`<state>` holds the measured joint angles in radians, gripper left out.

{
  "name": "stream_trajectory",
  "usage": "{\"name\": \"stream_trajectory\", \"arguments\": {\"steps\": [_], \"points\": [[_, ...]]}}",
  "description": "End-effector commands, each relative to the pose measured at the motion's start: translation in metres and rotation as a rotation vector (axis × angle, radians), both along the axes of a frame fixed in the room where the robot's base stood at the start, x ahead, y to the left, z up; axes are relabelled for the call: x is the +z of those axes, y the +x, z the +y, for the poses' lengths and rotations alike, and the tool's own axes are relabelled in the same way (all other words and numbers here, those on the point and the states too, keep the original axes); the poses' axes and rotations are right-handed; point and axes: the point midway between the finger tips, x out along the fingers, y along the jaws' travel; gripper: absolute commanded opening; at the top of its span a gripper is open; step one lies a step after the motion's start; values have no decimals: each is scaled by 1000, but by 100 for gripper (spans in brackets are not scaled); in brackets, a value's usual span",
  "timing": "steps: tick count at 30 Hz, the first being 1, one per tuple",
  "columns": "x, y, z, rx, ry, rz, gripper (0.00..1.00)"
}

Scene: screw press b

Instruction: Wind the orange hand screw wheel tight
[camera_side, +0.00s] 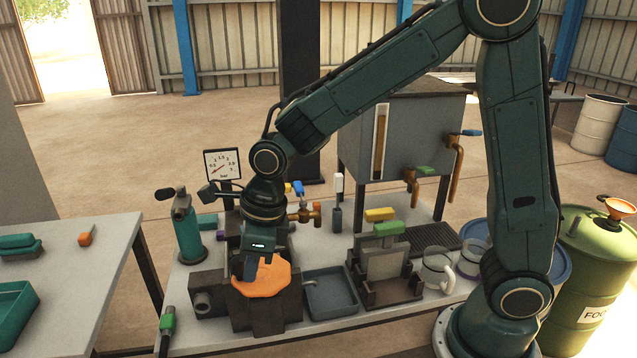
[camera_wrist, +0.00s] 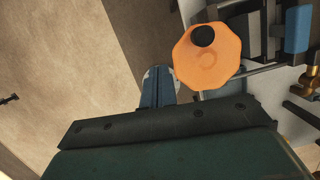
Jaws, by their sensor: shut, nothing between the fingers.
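The orange hand screw wheel (camera_side: 268,280) lies flat on top of a dark press block (camera_side: 258,315) near the front of the bench. In the wrist view the wheel (camera_wrist: 208,65) is an orange many-sided disc with a dark round spot near one edge. My gripper (camera_side: 249,270) points down at the wheel's left part in the side view, its fingers shut and empty. In the wrist view my gripper's blue-grey fingers (camera_wrist: 157,85) are just left of the wheel's edge. I cannot tell whether they touch it. The screw below the wheel is hidden.
A grey tray (camera_side: 331,294) is right of the press, with a dark stand with a green handle (camera_side: 386,265) beyond it. A teal bottle (camera_side: 187,232) stands behind left. A gauge (camera_side: 222,163) stands at the back. Glass mugs (camera_side: 437,270) are at right.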

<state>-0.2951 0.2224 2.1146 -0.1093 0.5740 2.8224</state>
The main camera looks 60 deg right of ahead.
Motion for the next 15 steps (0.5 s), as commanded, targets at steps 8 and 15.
{"name": "stream_trajectory", "arguments": {"steps": [8, 15], "points": [[45, -10, 3, 1, 2, -4, 0], [64, -15, 5, 1, 1, 0, 0]]}}
